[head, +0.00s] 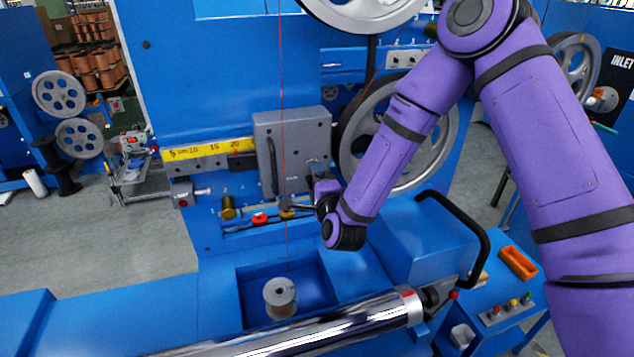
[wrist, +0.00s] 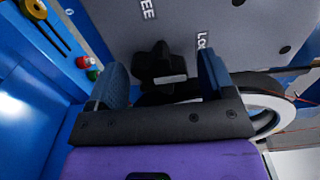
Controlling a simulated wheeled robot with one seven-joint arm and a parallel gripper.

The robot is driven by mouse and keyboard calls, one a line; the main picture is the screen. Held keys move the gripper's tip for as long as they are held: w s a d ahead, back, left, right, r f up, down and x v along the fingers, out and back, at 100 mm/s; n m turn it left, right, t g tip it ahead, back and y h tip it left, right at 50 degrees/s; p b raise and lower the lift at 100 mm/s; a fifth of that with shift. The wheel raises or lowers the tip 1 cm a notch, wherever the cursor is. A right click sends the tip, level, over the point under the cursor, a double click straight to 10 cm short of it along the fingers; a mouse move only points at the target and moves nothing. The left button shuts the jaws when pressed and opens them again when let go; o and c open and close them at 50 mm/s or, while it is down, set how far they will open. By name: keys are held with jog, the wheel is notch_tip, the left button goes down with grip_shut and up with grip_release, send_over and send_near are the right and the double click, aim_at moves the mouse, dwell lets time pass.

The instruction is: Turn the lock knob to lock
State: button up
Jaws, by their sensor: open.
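The lock knob (wrist: 152,62) is black and lobed, on a grey plate (wrist: 215,22) in the wrist view. Part-hidden white lettering reads "EE" to its upper left and "LOC" to its right. My gripper (wrist: 161,62) is open, with one blue finger left of the knob and the other right of it. Gaps show on both sides, so the fingers appear not to touch it. A small light grey block lies at the knob's lower edge. In the head view, my gripper (head: 299,208) is at the grey plate's (head: 292,140) lower edge; I cannot make out the knob there.
A yellow scale (head: 205,149) runs left of the plate. A red knob (head: 259,218) and a brass one (head: 228,207) sit below it. A spool (head: 280,297) stands in the recess below, with a thin wire rising. A black handle (head: 480,245) curves at the right.

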jog(key=v, duration=1)
jog(key=shift+s, duration=0.2)
jog(key=shift+r, duration=0.1)
jog(key=d+r+n+g+h, duration=0.1)
jog(key=d+r+n+g, duration=0.2)
jog(key=d+r+n, duration=0.4)
jog(key=d+r+n+g+h, duration=0.1)
jog(key=d+r+n+g, duration=0.3)
jog(key=r, duration=0.5)
jog(key=s+d+r+n+g+h, duration=0.1)
jog(key=s+d+r, duration=0.2)
jog(key=s+d, duration=0.2)
jog(key=s+d+r+n+g+h, duration=0.1)
jog(key=s+d+r, duration=0.3)
jog(key=s, duration=0.7)
jog(key=s+d+r+n+g+h, duration=0.1)
jog(key=s+d+r+n+g, duration=0.1)
jog(key=s+d, duration=0.4)
jog(key=shift+s+r+g, duration=0.6)
jog(key=shift+s+r, duration=0.2)
jog(key=shift+s, duration=0.4)
